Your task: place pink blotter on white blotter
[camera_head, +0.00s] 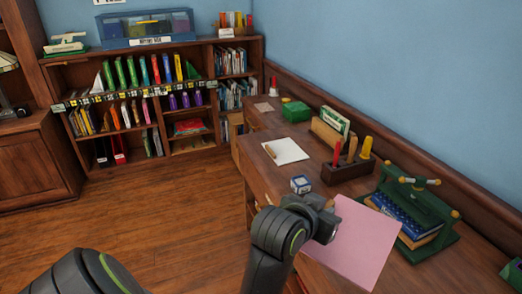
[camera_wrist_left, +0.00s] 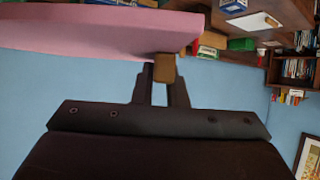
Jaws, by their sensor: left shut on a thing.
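The pink blotter (camera_head: 362,248) is a wide flat pink sheet at the lower right in the head view, over the desk. It shows as a pink slab at upper left in the left wrist view (camera_wrist_left: 100,32). My left gripper (camera_wrist_left: 163,72) is shut on its small tan wooden piece at the edge; in the head view the gripper (camera_head: 327,222) is at the sheet's left edge. The white blotter (camera_head: 293,146) lies flat on the desk farther back, with a small tan piece at its left; it also shows upside down in the wrist view (camera_wrist_left: 249,22). My right gripper is not visible.
A blue-white cube (camera_head: 301,184) sits between the two blotters. A wooden holder (camera_head: 348,170) with upright items stands right of it. A green press (camera_head: 432,215) with blue books is right of the pink blotter. A green box (camera_head: 296,111) stands behind the white blotter.

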